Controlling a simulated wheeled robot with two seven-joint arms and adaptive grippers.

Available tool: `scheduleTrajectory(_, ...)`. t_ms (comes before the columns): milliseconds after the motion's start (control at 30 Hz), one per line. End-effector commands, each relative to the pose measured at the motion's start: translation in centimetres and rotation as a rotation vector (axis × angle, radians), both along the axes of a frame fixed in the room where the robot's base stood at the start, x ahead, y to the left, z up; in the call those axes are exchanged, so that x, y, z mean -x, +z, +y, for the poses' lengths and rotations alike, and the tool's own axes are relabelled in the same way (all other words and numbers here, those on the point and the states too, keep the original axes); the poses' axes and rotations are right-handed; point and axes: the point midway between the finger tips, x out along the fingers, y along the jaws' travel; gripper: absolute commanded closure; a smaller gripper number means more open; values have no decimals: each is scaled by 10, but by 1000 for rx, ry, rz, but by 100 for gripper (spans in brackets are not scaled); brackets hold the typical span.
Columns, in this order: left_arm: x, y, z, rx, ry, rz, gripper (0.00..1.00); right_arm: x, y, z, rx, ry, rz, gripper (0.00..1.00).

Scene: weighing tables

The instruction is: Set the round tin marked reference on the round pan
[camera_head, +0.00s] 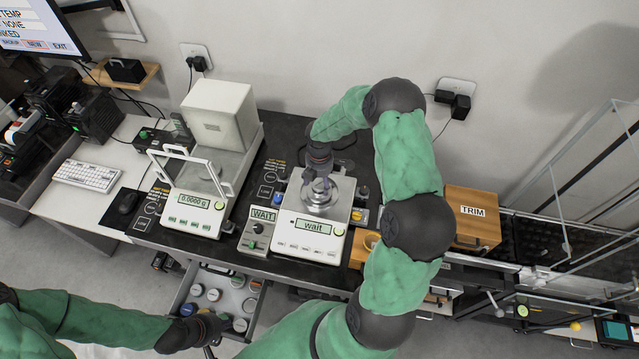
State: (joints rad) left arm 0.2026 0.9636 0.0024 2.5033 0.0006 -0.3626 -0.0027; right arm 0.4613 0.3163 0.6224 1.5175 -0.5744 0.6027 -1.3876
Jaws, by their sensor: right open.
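The round pan (322,207) is a silvery disc on top of the balance (310,236), whose display reads "wait". My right gripper (319,184) points down over the pan, its jaws open. A small silvery round thing shows at the fingertips, on or just above the pan; I cannot read any mark on it, so I cannot tell if it is the reference tin. My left gripper (212,325) is low at the front edge of the open drawer (180,293); its fingers are too small and dark to judge. Several round tins (213,295) lie in the drawer.
A second balance (197,207) with a glass draft shield stands left, reading 0.0000 g. A small WAIT box (258,230) sits between the balances. A wooden TRIM box (472,217) stands right, behind my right arm. A keyboard (87,175) and mouse lie on the left table.

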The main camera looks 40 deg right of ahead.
Motion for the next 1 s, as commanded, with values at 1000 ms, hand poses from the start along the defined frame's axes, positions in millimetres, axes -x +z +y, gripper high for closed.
scheduleTrajectory(1000, 0, 4, 0, 0, 0, 0, 100, 5, 55, 58, -99, -166, 0, 27)
